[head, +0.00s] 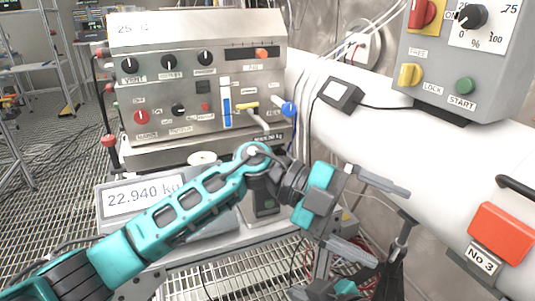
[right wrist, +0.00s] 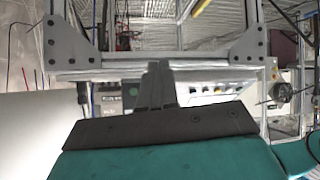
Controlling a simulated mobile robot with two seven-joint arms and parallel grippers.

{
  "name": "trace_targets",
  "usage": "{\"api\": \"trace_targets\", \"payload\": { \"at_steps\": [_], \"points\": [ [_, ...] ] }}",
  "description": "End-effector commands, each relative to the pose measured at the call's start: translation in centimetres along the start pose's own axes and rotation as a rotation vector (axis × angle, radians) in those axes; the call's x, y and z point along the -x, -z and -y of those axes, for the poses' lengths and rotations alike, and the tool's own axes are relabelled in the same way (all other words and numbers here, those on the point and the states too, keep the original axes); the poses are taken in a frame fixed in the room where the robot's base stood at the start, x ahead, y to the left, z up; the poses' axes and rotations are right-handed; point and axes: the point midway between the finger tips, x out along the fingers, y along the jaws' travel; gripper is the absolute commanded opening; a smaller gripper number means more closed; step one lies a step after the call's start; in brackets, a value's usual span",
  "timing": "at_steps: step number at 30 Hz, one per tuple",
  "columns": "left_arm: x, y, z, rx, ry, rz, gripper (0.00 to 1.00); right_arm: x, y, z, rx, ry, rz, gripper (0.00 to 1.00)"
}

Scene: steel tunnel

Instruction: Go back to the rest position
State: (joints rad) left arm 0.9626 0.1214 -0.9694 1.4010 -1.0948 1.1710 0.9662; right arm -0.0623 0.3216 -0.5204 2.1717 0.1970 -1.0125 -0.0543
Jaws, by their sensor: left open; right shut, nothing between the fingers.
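My left gripper (head: 392,222) is open in the head view, its two grey fingers apart with nothing between them. Its teal arm reaches in from the lower left, across the front of the scale. The fingers are in front of the white pipe (head: 400,150). My right gripper (right wrist: 158,80) shows in the right wrist view with its fingers together and empty. A grey metal frame (right wrist: 160,62) crosses the view behind the fingertips; I cannot tell whether they touch it. In the head view the right gripper is mostly hidden low down behind the left one.
A steel control panel (head: 190,85) with knobs stands behind the scale display (head: 143,196) reading 22.940 kg. A grey box (head: 465,60) with a green START button is at the upper right. A red block (head: 503,233) labelled No 3 is at the right edge. Grating floor (head: 50,140) lies left.

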Motion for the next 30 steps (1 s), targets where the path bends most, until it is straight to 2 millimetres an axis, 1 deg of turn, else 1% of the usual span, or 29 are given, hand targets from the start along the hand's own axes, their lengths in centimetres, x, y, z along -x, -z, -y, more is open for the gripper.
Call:
{"api": "trace_targets", "payload": {
  "at_steps": [1,4,6,8,9,11,12,14,15,17,18,20,21,22,23,24,25,26,27,30],
  "points": [
    [-0.1,0.5,0.5,0.018,0.134,-0.028,1.0,0.0,-0.5,-0.2,-0.026,-0.01,-0.001,0.0],
    [0.9,0.6,1.7,0.056,0.4,-0.043,1.0,-0.1,-1.6,-0.6,-0.07,-0.033,-0.012,0.0],
    [2.3,0.3,2.1,0.096,0.581,-0.027,1.0,-0.1,-2.4,-0.9,-0.098,-0.052,-0.018,0.0],
    [3.8,-0.3,2.0,0.141,0.73,0.005,1.0,0.0,-3.2,-1.1,-0.122,-0.067,-0.022,0.0],
    [5.0,-0.9,1.7,0.176,0.825,0.034,1.0,0.0,-3.7,-1.3,-0.138,-0.078,-0.025,0.0],
    [6.9,-1.8,0.8,0.234,0.959,0.088,1.0,0.1,-4.5,-1.6,-0.16,-0.096,-0.028,0.0],
    [8.2,-2.4,-0.1,0.277,1.043,0.132,1.0,0.2,-5.1,-1.7,-0.175,-0.107,-0.029,0.0],
    [10.2,-3.4,-1.9,0.349,1.16,0.206,1.0,0.4,-6.0,-1.9,-0.195,-0.124,-0.03,0.0],
    [11.5,-4.1,-3.5,0.402,1.23,0.262,1.0,0.5,-6.7,-2.0,-0.209,-0.137,-0.032,0.0],
    [13.3,-4.9,-6.2,0.489,1.323,0.352,1.0,0.8,-7.7,-2.2,-0.226,-0.155,-0.031,0.0],
    [14.5,-5.4,-8.3,0.55,1.378,0.417,1.0,1.0,-8.3,-2.3,-0.238,-0.168,-0.031,0.0],
    [16.0,-5.9,-11.8,0.647,1.447,0.518,1.0,1.3,-9.3,-2.4,-0.254,-0.186,-0.031,0.0],
    [16.9,-6.0,-14.3,0.716,1.484,0.588,1.0,1.6,-10.1,-2.5,-0.264,-0.199,-0.029,0.0],
    [17.4,-6.0,-16.4,0.77,1.506,0.643,1.0,1.8,-10.6,-2.5,-0.271,-0.209,-0.029,0.0],
    [17.9,-5.9,-18.4,0.825,1.525,0.698,1.0,2.0,-11.2,-2.6,-0.279,-0.218,-0.026,0.0],
    [18.5,-5.6,-21.2,0.901,1.543,0.77,1.0,2.3,-11.9,-2.6,-0.287,-0.231,-0.025,0.0],
    [18.8,-5.2,-23.3,0.956,1.551,0.823,1.0,2.5,-12.4,-2.6,-0.293,-0.24,-0.024,0.0],
    [19.0,-4.8,-25.4,1.012,1.554,0.875,1.0,2.8,-13.0,-2.6,-0.299,-0.249,-0.021,0.0],
    [19.2,-4.0,-28.1,1.085,1.553,0.94,1.0,3.1,-13.7,-2.7,-0.306,-0.261,-0.02,0.0],
    [19.3,-1.9,-33.7,1.244,1.529,1.074,1.0,3.9,-15.1,-2.7,-0.319,-0.285,-0.015,0.0]
  ]
}}
